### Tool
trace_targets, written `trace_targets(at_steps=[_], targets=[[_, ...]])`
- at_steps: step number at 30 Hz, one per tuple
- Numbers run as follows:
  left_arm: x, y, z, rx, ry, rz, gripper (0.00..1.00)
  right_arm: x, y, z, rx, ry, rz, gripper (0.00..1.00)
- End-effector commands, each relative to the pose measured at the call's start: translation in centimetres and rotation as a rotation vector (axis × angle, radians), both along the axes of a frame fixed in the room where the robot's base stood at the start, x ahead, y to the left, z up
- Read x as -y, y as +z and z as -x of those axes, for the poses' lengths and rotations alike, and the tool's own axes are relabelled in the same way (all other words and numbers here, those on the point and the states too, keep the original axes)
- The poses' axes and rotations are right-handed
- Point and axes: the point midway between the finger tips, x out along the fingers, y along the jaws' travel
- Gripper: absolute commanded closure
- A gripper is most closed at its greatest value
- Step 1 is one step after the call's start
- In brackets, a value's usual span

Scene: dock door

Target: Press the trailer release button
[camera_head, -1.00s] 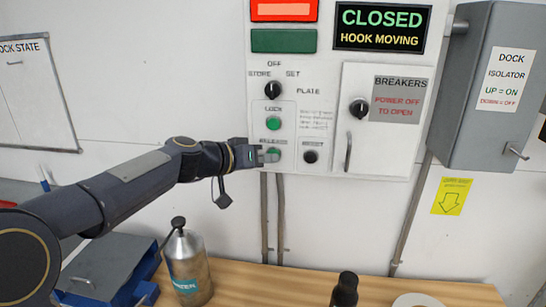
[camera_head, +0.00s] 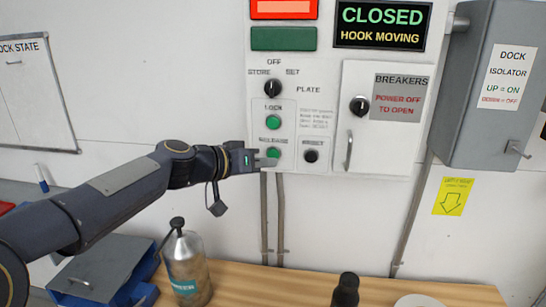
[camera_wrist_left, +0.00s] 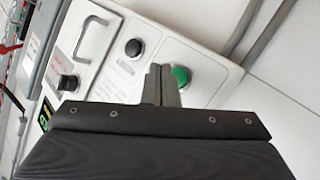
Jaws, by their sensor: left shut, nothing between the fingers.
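The green release button (camera_head: 273,153) sits low on the white control panel (camera_head: 318,95), under the word RELEASE. My left gripper (camera_head: 266,161) is shut and empty, its fingertips just left of and slightly below the button in the head view. In the left wrist view the shut fingers (camera_wrist_left: 161,86) are beside the green button (camera_wrist_left: 180,76), partly overlapping its edge. I cannot tell whether they touch it. The green lock button (camera_head: 273,122) is above, and the black reset button (camera_head: 311,156) is to the right. The display (camera_head: 382,27) reads CLOSED, HOOK MOVING. My right gripper is not seen.
A breaker door (camera_head: 380,120) with a handle is at the panel's right. The grey isolator box (camera_head: 490,85) hangs further right. Below, a metal bottle (camera_head: 187,265) and a dark bottle (camera_head: 345,290) stand on the wooden bench (camera_head: 260,285). Conduits run down under the panel.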

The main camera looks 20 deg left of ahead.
Motion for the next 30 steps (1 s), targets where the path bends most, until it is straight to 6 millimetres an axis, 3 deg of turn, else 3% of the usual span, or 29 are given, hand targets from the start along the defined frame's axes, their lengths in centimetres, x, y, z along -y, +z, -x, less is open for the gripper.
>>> trace_targets(at_steps=[12, 27, 30], targets=[[1.0, 0.0, 3.6, 0.002, -0.001, -0.001, 1.0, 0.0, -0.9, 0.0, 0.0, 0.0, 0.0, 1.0], [1.0, -0.1, 3.8, -0.001, -0.001, 0.0, 1.0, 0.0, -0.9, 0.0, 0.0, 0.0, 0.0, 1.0], [1.3, -0.6, 4.7, -0.021, -0.008, 0.0, 1.0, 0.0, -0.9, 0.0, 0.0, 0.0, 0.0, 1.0]])
